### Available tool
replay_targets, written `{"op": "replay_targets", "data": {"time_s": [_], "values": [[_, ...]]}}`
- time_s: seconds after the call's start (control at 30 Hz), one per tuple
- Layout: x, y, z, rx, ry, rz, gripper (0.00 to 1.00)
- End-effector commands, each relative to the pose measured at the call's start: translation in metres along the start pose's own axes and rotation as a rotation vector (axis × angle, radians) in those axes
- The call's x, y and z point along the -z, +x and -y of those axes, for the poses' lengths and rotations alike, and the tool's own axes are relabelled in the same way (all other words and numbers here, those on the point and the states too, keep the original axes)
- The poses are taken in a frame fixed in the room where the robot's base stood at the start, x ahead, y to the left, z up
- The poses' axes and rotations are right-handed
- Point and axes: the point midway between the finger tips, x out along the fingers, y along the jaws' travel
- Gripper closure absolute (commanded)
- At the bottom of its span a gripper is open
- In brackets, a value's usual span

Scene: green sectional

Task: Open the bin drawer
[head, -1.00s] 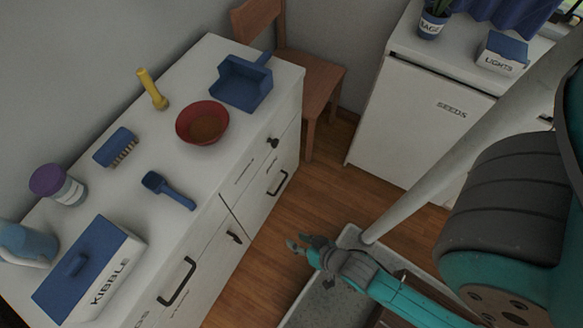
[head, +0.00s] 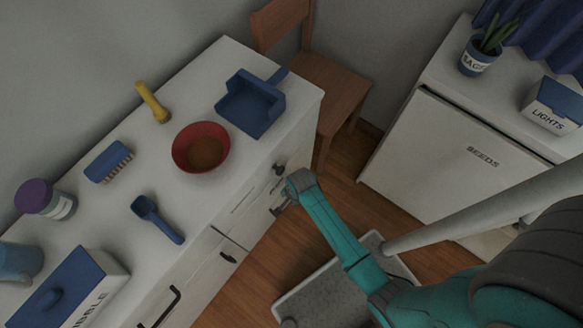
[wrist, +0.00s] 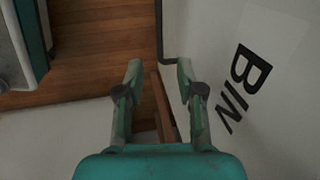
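The bin drawer is a white front low on the right part of the white cabinet; the word BIN (wrist: 243,88) shows on its front (wrist: 285,70) in the wrist view. In the head view my gripper (head: 283,203) is against the right end of the cabinet front and partly hides the handle. The drawer looks shut.
The cabinet top (head: 205,205) holds a red bowl (head: 201,147), a blue dustpan (head: 250,103), a blue scoop (head: 157,218) and other items. A wooden chair (head: 340,85) stands beyond the cabinet. A white SEEDS cabinet (head: 450,160) is at the right.

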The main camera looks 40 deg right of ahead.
Motion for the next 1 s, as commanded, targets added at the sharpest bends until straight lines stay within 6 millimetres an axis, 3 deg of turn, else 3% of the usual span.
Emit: {"op": "replay_targets", "data": {"time_s": [0.17, 0.7, 1.0], "values": [[0.000, 0.013, 0.000, -0.005, 0.004, 0.003, 0.63], [0.000, 0.090, 0.000, -0.004, 0.002, 0.002, 0.63], [0.000, 0.107, 0.000, -0.003, 0.002, 0.001, 0.63]]}}
